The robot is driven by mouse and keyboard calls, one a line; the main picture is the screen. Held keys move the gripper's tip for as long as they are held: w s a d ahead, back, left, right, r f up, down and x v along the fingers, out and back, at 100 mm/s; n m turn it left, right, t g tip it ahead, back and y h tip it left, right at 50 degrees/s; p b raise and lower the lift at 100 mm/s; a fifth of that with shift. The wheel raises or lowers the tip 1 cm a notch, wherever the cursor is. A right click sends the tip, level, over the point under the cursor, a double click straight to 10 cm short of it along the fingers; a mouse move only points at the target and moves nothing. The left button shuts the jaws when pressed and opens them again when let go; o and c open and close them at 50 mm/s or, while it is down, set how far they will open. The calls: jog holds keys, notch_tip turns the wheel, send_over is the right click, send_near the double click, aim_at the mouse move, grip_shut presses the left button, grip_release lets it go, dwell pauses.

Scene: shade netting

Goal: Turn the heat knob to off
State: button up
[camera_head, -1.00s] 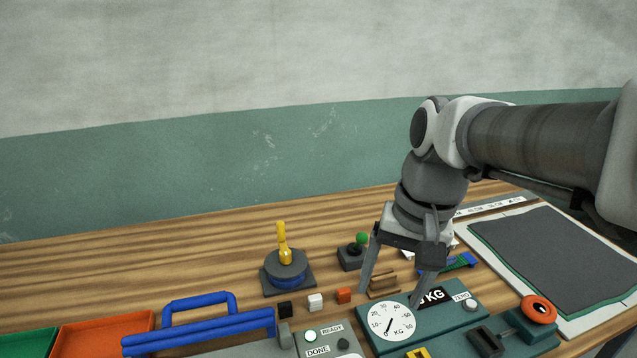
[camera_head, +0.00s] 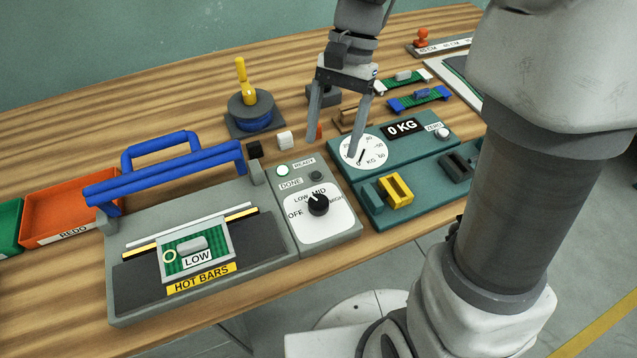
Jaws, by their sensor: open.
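The heat knob (camera_head: 318,205) is a small black dial on a white round-edged plate (camera_head: 320,229) marked OFF, LOW, MID and HIGH. Its white mark seems to point up and left, near LOW; the exact setting is hard to tell. The plate is on the right part of the grey hot-bar sealer (camera_head: 215,274). My gripper (camera_head: 332,148) points down with its two fingers apart and nothing between them. It is above and behind the knob in the picture, near the scale dial, and does not touch the knob.
The sealer's blue handle (camera_head: 165,176) is left of the knob. A teal scale (camera_head: 425,150) with a yellow clamp (camera_head: 397,191) is on the right. Small blocks and a blue round base with a yellow handle (camera_head: 241,72) stand behind. An orange tray (camera_head: 70,208) is at the left.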

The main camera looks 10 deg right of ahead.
aim_at(318, 200)
jog(key=b+x, duration=0.2)
jog(key=x, duration=1)
jog(key=shift+f, duration=0.25)
grip_shut()
jog(key=shift+r+n, duration=0.15)
jog(key=shift+n, duration=0.15)
jog(key=n+p, duration=0.1)
jog(key=n, duration=0.1)
jog(key=n+h+p, duration=0.1)
jog(key=shift+a+n+g+h+p, duration=0.1)
jog(key=shift+n+g+h+p, duration=0.2)
jog(key=shift+n, duration=0.1)
jog(key=n+h+p, duration=0.2)
jog(key=n, duration=0.3)
jog(key=shift+a, duration=0.15)
jog(key=shift+w+n, duration=0.1)
jog(key=shift+n, duration=0.3)
